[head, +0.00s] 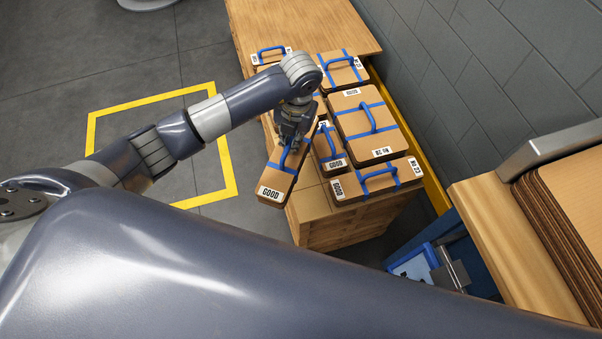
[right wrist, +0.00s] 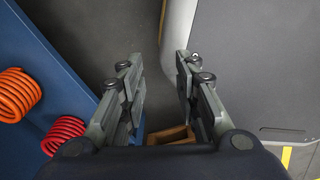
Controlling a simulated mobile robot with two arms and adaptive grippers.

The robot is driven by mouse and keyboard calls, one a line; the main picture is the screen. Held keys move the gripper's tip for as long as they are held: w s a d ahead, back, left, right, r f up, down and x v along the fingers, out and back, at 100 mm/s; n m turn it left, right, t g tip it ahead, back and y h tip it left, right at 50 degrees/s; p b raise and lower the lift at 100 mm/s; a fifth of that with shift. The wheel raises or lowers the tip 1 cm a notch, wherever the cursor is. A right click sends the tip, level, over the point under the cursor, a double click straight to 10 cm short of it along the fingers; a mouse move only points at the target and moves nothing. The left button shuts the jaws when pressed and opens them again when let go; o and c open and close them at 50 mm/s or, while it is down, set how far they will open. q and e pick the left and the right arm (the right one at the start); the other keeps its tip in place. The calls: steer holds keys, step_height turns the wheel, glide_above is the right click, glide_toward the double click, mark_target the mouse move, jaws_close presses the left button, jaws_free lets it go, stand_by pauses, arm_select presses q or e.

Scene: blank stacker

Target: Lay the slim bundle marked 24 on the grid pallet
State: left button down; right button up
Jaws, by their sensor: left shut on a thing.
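My left gripper (head: 291,138) is shut on the blue strap of a slim cardboard bundle (head: 278,180). The bundle hangs tilted at the left edge of the wooden stand, and its near end is labelled GOOD. No number shows on it, so I cannot tell if it is 24. Several other strapped bundles lie on the stand, among them a large one (head: 365,122) with a label like No 28 and a slim one (head: 376,181) along the front. I cannot make out a grid pallet for certain. My right gripper (right wrist: 160,82) is open and empty.
The wooden stand (head: 340,232) is crowded, with a bare board (head: 320,22) at its back. A yellow-outlined floor square (head: 218,138) is empty on the left. A grey wall, and a wooden bench (head: 510,232) with stacked cardboard (head: 575,195), bound the right. Red coils (right wrist: 64,134) show beside my right gripper.

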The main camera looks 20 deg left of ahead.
arm_select(q)
steer(key=n, duration=0.2)
steer(key=w+d+n, duration=0.1)
steer(key=n, duration=0.1)
steer(key=shift+w+f, duration=0.1)
steer(key=shift+w, duration=0.05)
steer(key=n, duration=0.3)
steer(key=shift+w+d+f+g, duration=0.1)
steer(key=shift+w+d+g, duration=0.1)
steer(key=shift+w+g, duration=0.15)
step_height(320, 180, down, 5)
steer(key=shift+f, duration=0.15)
steer(key=shift+w+f+b, duration=0.1)
steer(key=shift+f+b, duration=0.2)
steer(key=shift+f, duration=2)
arm_select(e)
steer(key=shift+a+f, duration=0.15)
steer(key=shift+f, duration=0.25)
arm_select(q)
steer(key=shift+f, duration=0.1)
arm_select(e)
steer(key=shift+f, duration=0.1)
arm_select(q)
steer(key=c, duration=1.7)
jaws_free()
steer(key=shift+f, duration=0.1)
